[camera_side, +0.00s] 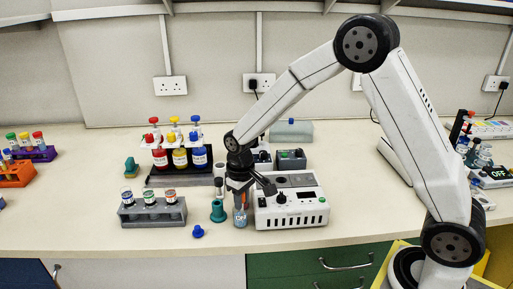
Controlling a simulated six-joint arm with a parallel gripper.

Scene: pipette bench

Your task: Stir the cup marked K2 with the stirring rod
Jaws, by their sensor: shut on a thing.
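The label is too small to read, and I cannot tell whether the vial touches the bench. A grey rack (153,218) at the left holds three small labelled containers, one of them the middle container (149,198). I cannot read K2 on any of them. I cannot make out the stirring rod for sure.
A teal holder (218,211) and a blue cap (198,231) are just left of my gripper. The white device (291,207) is close on its right. Red, yellow and blue bottles (179,157) stand behind the rack. The bench front at far left is clear.

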